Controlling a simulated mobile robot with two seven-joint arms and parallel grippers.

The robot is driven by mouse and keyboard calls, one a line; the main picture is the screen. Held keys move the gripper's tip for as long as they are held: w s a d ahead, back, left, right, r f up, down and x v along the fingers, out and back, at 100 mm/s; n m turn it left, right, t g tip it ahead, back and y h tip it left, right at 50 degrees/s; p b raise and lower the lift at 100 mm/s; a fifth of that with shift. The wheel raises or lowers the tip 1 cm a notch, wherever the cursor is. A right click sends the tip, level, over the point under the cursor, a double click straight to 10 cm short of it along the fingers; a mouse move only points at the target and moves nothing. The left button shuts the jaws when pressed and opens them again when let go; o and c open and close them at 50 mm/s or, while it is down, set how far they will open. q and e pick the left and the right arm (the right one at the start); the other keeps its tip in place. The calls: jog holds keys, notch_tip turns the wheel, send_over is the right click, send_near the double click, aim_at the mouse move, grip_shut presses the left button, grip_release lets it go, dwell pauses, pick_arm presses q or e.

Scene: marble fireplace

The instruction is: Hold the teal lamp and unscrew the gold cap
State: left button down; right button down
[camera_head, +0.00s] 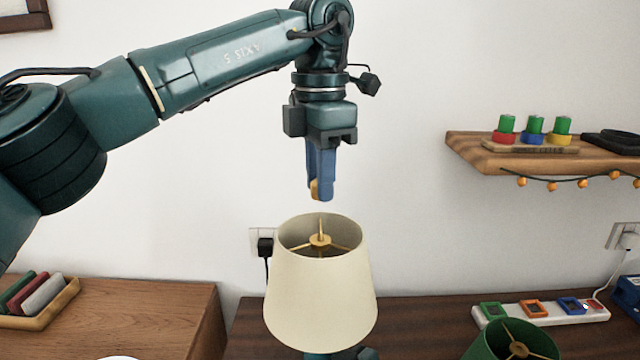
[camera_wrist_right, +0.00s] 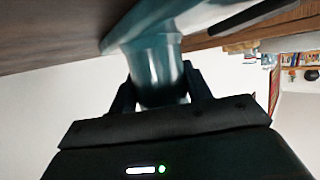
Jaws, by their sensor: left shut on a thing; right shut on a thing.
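The teal lamp has a cream shade (camera_head: 320,300) with a gold spider frame and a short stem showing in its open top. A bit of its teal body (camera_head: 330,355) shows below the shade, at the bottom edge of the head view. My left gripper (camera_head: 320,190) points straight down above the shade, apart from it, shut on the small gold cap (camera_head: 315,189), which the fingers mostly hide. My right gripper (camera_wrist_right: 160,90) is shut on the lamp's teal body (camera_wrist_right: 155,65) in the right wrist view, one finger on each side of the cylinder. The shade hides most of this from the head view.
A green lampshade (camera_head: 510,342) stands at the lower right, near a white strip with coloured squares (camera_head: 540,311). A wooden shelf (camera_head: 480,158) with coloured pegs is on the right wall. A wooden cabinet (camera_head: 150,305) with a tray (camera_head: 66,300) is at left.

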jog(key=c, duration=0.6)
grip_release()
